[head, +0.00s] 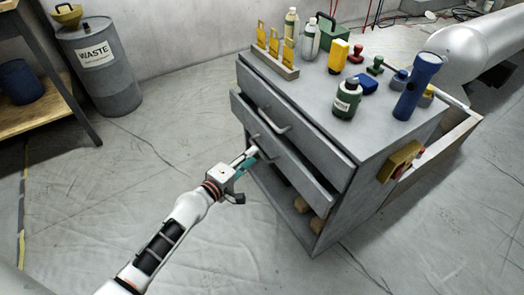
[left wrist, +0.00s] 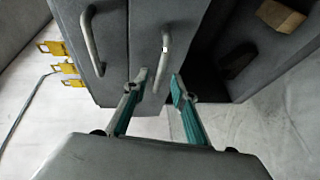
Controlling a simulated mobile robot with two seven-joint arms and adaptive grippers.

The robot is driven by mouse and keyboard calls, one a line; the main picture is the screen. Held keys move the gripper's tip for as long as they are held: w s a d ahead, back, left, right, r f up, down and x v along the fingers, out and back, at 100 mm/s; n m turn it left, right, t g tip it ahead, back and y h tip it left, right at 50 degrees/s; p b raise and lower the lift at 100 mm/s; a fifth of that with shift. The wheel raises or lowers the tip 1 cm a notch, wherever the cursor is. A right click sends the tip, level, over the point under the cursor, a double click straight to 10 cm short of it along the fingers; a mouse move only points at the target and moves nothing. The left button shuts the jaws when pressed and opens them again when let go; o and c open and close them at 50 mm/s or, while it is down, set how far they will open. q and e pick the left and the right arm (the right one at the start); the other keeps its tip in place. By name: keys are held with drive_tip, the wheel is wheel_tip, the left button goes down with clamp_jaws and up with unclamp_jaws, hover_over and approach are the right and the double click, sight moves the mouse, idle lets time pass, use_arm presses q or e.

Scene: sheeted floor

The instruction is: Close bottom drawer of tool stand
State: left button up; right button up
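The grey tool stand (head: 370,185) has two drawers above an open lower shelf. The bottom drawer (head: 291,162) is pulled partly out, its front standing forward of the upper drawer (head: 312,132). My left gripper (head: 251,157) is in front of the bottom drawer at its handle. In the left wrist view, my left gripper (left wrist: 160,80) has its teal-padded fingers spread. The lower end of the bottom drawer's bar handle (left wrist: 166,55) shows between the fingertips; I cannot tell whether they touch it. The upper drawer's handle (left wrist: 88,40) is to the left. My right gripper is out of view.
Bottles, stamps, a yellow tool rack (head: 276,62) and a blue flashlight (head: 418,86) stand on the top. Wooden blocks (head: 320,224) lie on the lower shelf. A waste drum (head: 101,75) and workbench (head: 45,105) stand at left. The floor before the stand is open.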

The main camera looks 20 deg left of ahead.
use_arm(q)
drive_tip(key=shift+b+x, duration=0.5)
drive_tip(key=shift+x, duration=2.05)
clamp_jaws()
